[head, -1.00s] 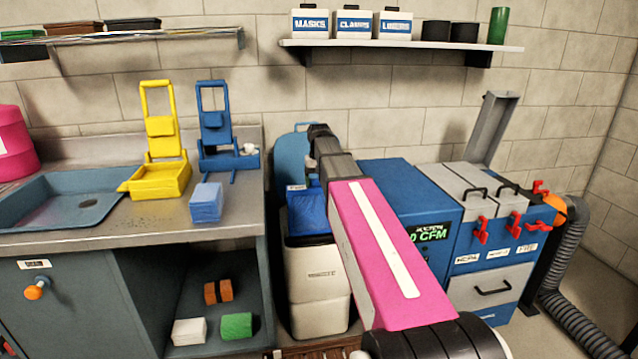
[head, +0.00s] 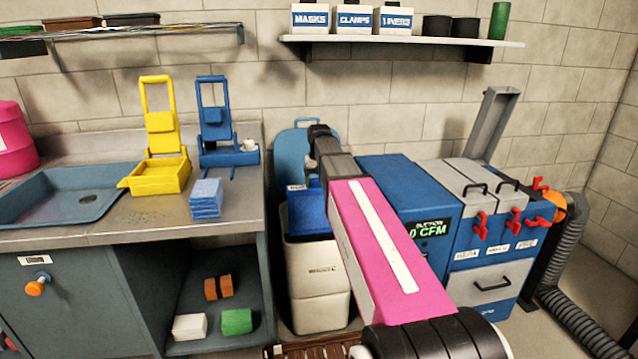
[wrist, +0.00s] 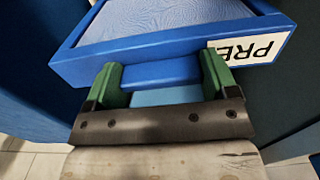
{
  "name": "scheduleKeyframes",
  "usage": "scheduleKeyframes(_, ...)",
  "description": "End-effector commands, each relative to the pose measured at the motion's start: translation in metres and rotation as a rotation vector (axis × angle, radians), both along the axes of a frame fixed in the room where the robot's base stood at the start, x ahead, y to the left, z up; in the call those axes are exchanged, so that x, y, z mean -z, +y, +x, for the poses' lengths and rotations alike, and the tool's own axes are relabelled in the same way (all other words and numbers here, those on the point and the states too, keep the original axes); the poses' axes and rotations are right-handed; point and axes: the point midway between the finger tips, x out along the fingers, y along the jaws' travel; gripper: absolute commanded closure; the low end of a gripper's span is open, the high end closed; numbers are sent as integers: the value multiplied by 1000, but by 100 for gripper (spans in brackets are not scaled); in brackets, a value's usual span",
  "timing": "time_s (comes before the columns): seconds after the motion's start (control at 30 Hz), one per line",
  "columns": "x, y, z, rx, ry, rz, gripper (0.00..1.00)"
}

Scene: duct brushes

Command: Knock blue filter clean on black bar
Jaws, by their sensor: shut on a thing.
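The blue filter (head: 308,210) is a blue-framed panel above the beige bin (head: 318,285), partly behind my arm in the head view. In the wrist view its blue frame (wrist: 150,45) surrounds a pale pleated face, and a white label reading "PRE" sits at its right. My gripper (wrist: 160,78) has green fingers shut on the filter's near edge. The fingers are hidden behind my arm in the head view. I cannot clearly make out the black bar; only a dark edge shows at the bin's top, so contact is unclear.
A blue machine (head: 405,205) with grey lids and red clamps stands to the right. At left, the counter (head: 110,225) holds a sink, yellow and blue stands and a stack of blue pads (head: 206,198). A shelf (head: 400,46) hangs above.

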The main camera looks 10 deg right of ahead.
Motion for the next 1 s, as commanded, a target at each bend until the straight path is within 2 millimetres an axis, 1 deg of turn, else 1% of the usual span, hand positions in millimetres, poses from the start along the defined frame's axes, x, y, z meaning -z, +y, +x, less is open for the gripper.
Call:
scheduleKeyframes(0.1, -11, 0, 0, 0, -2, 0, 65)
scheduleKeyframes(0.2, -17, 0, 0, 0, -1, 0, 65)
scheduleKeyframes(0.53, -18, 0, 0, 0, 0, 0, 65)
scheduleKeyframes(0.67, -23, 0, 0, 0, -1, 0, 65)
scheduleKeyframes(1.0, -51, 0, 1, 0, -1, 0, 65)
